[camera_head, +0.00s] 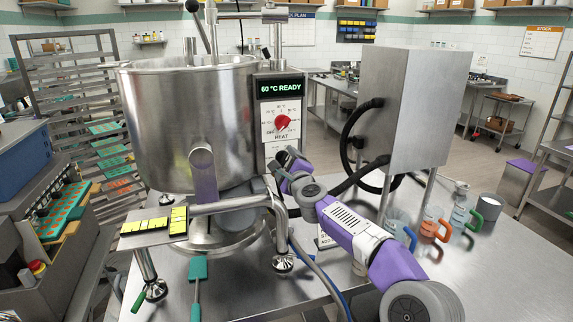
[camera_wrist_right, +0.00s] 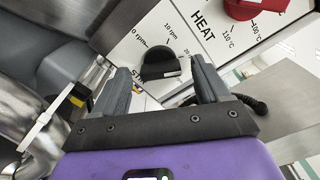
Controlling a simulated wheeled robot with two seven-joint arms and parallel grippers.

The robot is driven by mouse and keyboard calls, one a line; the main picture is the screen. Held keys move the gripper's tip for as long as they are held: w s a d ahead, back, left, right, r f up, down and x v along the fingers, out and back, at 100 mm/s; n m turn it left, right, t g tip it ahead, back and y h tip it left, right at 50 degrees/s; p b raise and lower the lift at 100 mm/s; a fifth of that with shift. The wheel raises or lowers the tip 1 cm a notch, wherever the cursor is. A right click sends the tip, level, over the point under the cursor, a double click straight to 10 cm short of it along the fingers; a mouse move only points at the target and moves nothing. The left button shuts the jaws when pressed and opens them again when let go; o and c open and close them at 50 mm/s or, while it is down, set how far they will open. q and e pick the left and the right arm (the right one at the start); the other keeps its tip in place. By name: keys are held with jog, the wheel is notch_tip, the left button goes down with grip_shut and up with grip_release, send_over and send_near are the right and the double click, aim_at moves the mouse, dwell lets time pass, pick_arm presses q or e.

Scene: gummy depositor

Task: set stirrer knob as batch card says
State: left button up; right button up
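The stirrer knob is the black knob (camera_wrist_right: 160,66) on a white dial plate in the right wrist view; "10 rpm" and "20" marks and part of the word "STIR" show around it. In the head view my gripper and arm hide it. My right gripper (camera_head: 287,168) is at the panel under the heat dial. In the wrist view its two grey fingers (camera_wrist_right: 160,72) are apart, one on each side of the black knob, with gaps showing. My left gripper is out of view. I cannot make out a batch card; a small white card (camera_head: 325,238) stands partly hidden behind my arm.
The red heat knob (camera_head: 282,122) sits above, under a display (camera_head: 280,86) reading "60 °C READY". The steel kettle (camera_head: 188,120) stands left, a steel cabinet (camera_head: 415,105) with black hoses right. Jugs with blue and orange (camera_head: 432,228) handles stand on the table's right.

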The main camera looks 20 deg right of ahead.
jog(key=shift+s, duration=0.1)
jog(key=s+b, duration=0.3)
jog(key=s, duration=0.4)
jog(key=shift+s+d, duration=0.15)
jog(key=shift+s, duration=0.05)
dwell(0.3)
